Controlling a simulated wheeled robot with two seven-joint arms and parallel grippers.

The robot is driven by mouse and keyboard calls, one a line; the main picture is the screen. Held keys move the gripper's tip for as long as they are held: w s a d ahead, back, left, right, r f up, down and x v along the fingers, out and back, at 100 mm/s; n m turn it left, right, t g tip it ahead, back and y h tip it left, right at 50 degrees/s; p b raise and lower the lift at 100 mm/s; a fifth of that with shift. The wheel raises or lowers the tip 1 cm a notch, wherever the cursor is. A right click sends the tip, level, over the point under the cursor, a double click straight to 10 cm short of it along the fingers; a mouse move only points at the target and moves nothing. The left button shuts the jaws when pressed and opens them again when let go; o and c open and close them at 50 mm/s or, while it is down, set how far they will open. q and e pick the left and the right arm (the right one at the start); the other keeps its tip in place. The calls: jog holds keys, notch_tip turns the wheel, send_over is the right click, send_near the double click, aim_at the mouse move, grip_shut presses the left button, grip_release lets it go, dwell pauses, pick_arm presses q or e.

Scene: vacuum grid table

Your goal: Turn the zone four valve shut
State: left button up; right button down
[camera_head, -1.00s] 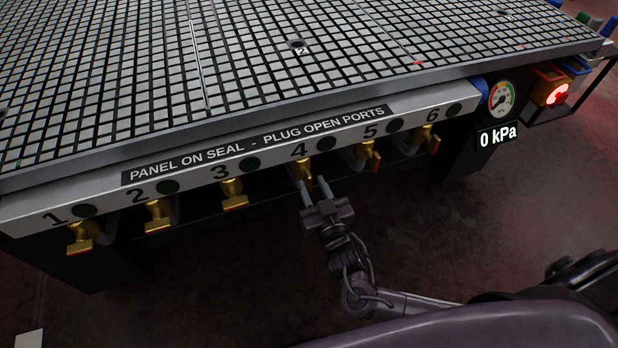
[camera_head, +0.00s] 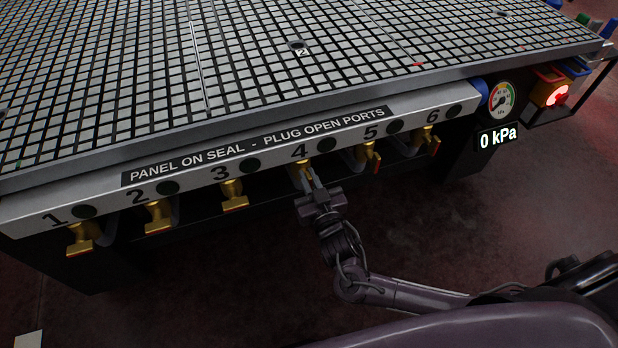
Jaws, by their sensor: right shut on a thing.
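The zone four valve (camera_head: 296,166) is a brass valve under the number 4 on the front rail of the grid table. My right gripper (camera_head: 309,181) reaches up to it from below. Its two fingers are shut on the valve's handle, which they mostly hide, so I cannot tell which way the handle points. My left gripper is not in view.
Similar brass valves hang under the other numbers, with valve 3 (camera_head: 233,193) to the left and valve 5 (camera_head: 369,157) close on the right. A gauge (camera_head: 502,98) and a display (camera_head: 497,137) reading 0 kPa sit at the right. A red lamp (camera_head: 558,95) glows beside them. The floor below is clear.

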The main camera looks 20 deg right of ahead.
jog(key=shift+m, duration=0.3)
jog(key=shift+d+m, duration=0.15)
jog(key=shift+m, duration=0.85)
jog(key=m, duration=0.2)
jog(key=shift+d+f+m, duration=0.1)
jog(key=shift+d+m, duration=0.1)
jog(key=shift+m, duration=0.1)
jog(key=m, duration=0.3)
jog(key=shift+d+f+m, duration=0.15)
jog(key=shift+d+m, duration=0.05)
jog(key=shift+m, duration=0.1)
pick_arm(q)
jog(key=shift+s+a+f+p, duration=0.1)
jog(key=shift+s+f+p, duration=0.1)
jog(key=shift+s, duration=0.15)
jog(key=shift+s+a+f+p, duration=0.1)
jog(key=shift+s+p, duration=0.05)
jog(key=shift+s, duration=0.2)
pick_arm(e)
jog(key=m, duration=0.6)
jog(key=f+m, duration=0.1)
jog(key=m, duration=0.2)
jog(key=shift+d, duration=0.2)
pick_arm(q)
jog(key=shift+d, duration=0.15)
